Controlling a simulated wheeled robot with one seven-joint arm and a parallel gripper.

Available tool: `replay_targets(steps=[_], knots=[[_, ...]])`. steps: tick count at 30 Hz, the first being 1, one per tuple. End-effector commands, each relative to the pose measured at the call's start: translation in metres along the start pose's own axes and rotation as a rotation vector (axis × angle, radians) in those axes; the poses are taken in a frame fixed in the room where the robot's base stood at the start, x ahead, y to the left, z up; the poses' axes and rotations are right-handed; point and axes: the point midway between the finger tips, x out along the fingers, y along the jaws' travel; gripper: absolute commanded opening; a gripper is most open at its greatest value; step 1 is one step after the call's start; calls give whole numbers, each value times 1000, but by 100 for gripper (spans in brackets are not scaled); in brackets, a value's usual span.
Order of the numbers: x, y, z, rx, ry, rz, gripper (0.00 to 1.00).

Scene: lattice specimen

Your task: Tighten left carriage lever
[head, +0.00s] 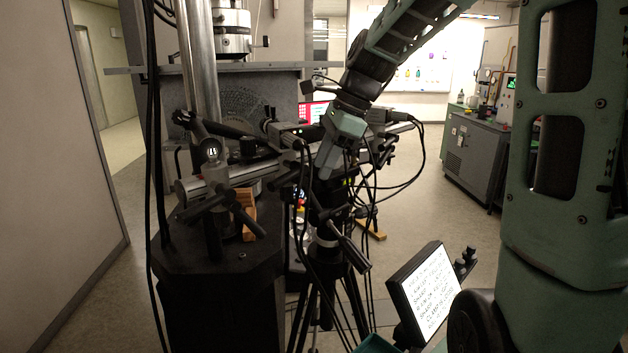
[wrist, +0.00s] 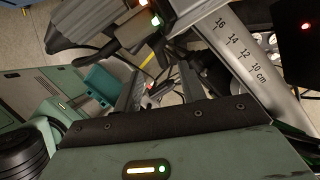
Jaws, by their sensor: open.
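In the head view a silver rail (head: 188,187) stands at the left on a dark pedestal. Its left carriage (head: 215,178) carries black clamp parts, and a black lever (head: 243,218) slants down below it. I cannot tell for sure which handle is the carriage lever or how tight it is. My gripper (head: 326,163) is to the right of this carriage, among black instruments and cables, apart from the lever. Its fingertips are partly hidden; it is open and I see nothing held. In the wrist view the rail's centimetre scale (wrist: 238,52) crosses the upper right; no lever is clear there.
A tripod (head: 328,290) with hanging cables (head: 405,180) stands under the instruments. A lit text screen (head: 428,289) is in front at the right. A black octagonal pedestal (head: 215,270) carries the left assembly. A grey-green cabinet (head: 470,155) stands behind; open floor lies between.

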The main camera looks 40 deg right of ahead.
Motion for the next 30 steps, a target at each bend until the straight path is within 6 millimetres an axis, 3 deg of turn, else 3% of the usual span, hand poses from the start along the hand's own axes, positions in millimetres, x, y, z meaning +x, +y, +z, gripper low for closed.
replay_targets(steps=[6,10,23,27,30], knots=[[36,1,0,0,-1,5,41],[49,0,0,0,0,2,41],[58,0,0,-1,0,-1,41],[57,0,0,-1,0,-1,2],[57,0,0,-1,0,-1,0]])
